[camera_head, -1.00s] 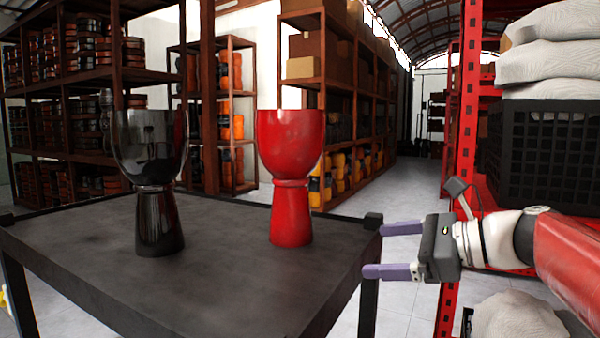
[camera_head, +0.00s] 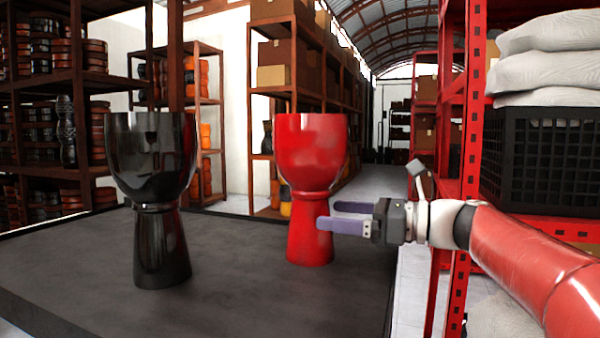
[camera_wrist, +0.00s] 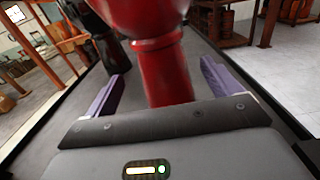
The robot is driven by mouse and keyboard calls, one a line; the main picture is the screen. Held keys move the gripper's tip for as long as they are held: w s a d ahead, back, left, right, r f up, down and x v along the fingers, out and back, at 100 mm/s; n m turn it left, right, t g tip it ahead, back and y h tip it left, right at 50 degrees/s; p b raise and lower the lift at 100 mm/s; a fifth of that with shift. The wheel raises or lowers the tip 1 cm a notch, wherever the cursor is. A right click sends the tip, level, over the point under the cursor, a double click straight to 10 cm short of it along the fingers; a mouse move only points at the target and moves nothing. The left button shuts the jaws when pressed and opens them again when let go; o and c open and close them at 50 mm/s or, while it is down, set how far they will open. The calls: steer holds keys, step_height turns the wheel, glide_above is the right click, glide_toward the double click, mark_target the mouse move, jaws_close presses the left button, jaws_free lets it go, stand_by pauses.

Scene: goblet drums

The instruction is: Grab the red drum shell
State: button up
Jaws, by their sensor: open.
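The red drum shell (camera_head: 311,150) is a goblet shape with a wide bowl, a narrow waist and a flared foot. It stands upright on the dark table (camera_head: 70,270). My gripper (camera_head: 333,215) is at its right side, level with the lower stem. The purple fingers are open and point left; one finger overlaps the stem in the head view. In the wrist view the red drum shell (camera_wrist: 165,75) stands ahead between the two spread fingers (camera_wrist: 160,90), with gaps on both sides. Its rim is out of that view. A black drum shell (camera_head: 155,160) stands upright to the left.
The black drum shell also shows behind the red one in the wrist view (camera_wrist: 112,50). A red rack (camera_head: 465,150) with a black crate (camera_head: 545,155) and white sacks (camera_head: 548,50) stands at the right. Brown shelves (camera_head: 290,60) stand behind. The table front is clear.

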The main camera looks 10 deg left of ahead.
mark_target(310, 212)
steer(key=a, duration=0.4)
steer(key=w+a, duration=0.1)
steer(key=a, duration=0.1)
steer(key=shift+f, duration=0.3)
steer(key=shift+d, duration=0.1)
steer(key=c, duration=1.3)
steer(key=shift+r, duration=0.1)
steer(key=shift+c, duration=0.9)
